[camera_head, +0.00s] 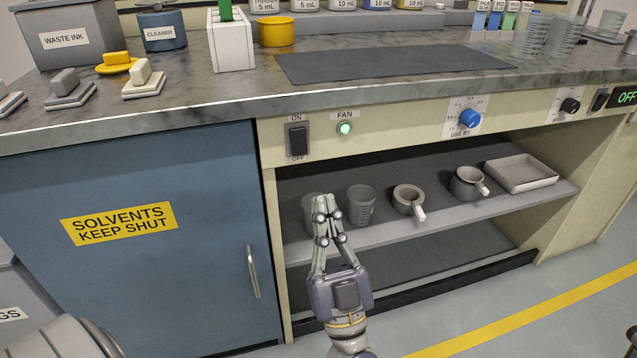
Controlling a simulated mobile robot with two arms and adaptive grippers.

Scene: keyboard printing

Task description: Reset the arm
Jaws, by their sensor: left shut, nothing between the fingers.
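My left gripper (328,212) is in the lower middle of the head view. Its fingers are closed together and hold nothing. It is in front of the open shelf below the workbench. Its fingertips overlap a clear beaker (308,212) on that shelf in the picture; I cannot tell whether they touch. My right gripper cannot be made out; only a small dark part shows at the lower right edge.
The shelf (480,212) also holds another beaker (361,204), two handled cups (408,199) (467,183) and a white tray (521,173). A blue solvents cabinet (140,270) with a handle (253,272) is shut at left. The worktop's dark mat (390,63) is bare.

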